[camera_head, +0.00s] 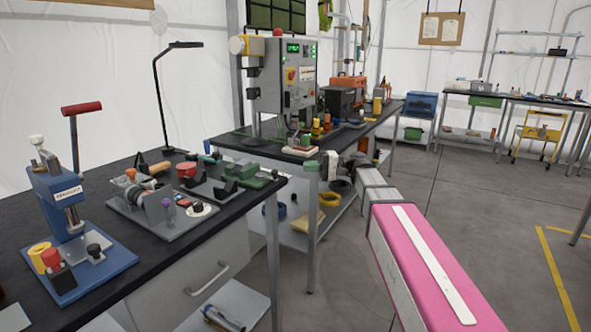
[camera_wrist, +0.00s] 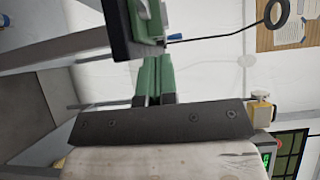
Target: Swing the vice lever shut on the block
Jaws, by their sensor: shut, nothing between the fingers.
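The green device (camera_head: 257,178) that looks like the vice sits at the right end of the near black workbench. I cannot make out its lever or a block in its jaws at this size. My gripper (camera_head: 328,165) is just right of that bench's corner, apart from the green device. In the wrist view my gripper's two green fingers (camera_wrist: 155,62) lie together with nothing between them. A dark bench part with a green piece (camera_wrist: 181,15) shows at the top of the wrist view, beyond the fingertips.
A blue press (camera_head: 60,205) with a red-handled lever stands at the bench's left. A grey fixture plate (camera_head: 160,215) and a black lamp (camera_head: 160,100) are between. A second bench (camera_head: 250,145) with a grey control machine (camera_head: 285,75) stands behind. Open floor (camera_head: 500,220) lies right.

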